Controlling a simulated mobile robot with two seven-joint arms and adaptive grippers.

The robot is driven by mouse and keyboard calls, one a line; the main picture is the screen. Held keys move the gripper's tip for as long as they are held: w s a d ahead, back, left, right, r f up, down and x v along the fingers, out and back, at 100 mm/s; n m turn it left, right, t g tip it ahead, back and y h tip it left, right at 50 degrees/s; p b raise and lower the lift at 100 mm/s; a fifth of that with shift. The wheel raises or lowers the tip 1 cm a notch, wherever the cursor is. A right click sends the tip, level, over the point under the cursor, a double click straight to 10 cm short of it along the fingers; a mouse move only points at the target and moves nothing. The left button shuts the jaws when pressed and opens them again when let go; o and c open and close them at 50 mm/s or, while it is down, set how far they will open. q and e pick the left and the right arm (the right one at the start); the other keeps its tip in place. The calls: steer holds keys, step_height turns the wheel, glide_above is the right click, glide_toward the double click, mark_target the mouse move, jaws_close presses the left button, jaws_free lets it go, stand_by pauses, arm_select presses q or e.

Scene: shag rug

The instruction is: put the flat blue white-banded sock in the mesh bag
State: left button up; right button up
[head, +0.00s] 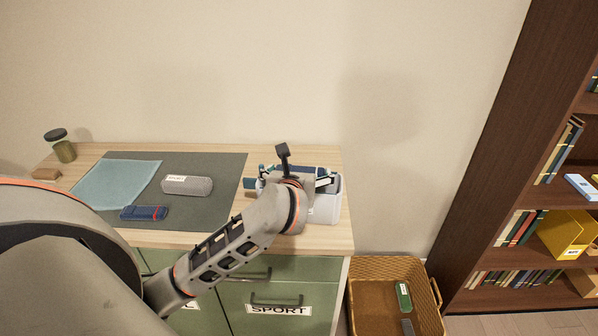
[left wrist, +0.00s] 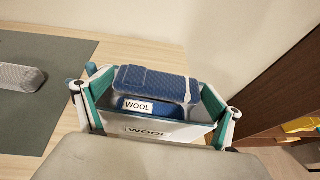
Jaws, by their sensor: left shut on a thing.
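My left gripper (left wrist: 152,92) is at the white bin, its two teal-and-white fingers spread wide on either side of a blue knit sock (left wrist: 160,80). In the head view the gripper and wrist partly hide the sock and bin. The light-blue mesh bag (head: 115,183) lies flat at the left of the dark mat. My right gripper is out of view.
The white bin (head: 329,207) is marked WOOL; a WOOL-labelled blue item (left wrist: 143,105) lies inside. A grey labelled roll (head: 187,185) and a blue red-banded sock (head: 144,212) lie on the mat (head: 215,205). A jar (head: 61,147) stands at the back left. A wicker basket (head: 370,292) is below right.

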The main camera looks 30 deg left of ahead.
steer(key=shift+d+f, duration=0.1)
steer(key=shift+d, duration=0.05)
arm_select(q)
steer(key=o, duration=0.6)
steer(key=shift+o, duration=0.2)
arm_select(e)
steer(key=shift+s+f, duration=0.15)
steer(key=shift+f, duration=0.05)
arm_select(q)
step_height(320, 180, up, 3)
steer(key=shift+f+p, duration=0.15)
steer(key=shift+p, duration=1.1)
steer(key=shift+r, duration=2.05)
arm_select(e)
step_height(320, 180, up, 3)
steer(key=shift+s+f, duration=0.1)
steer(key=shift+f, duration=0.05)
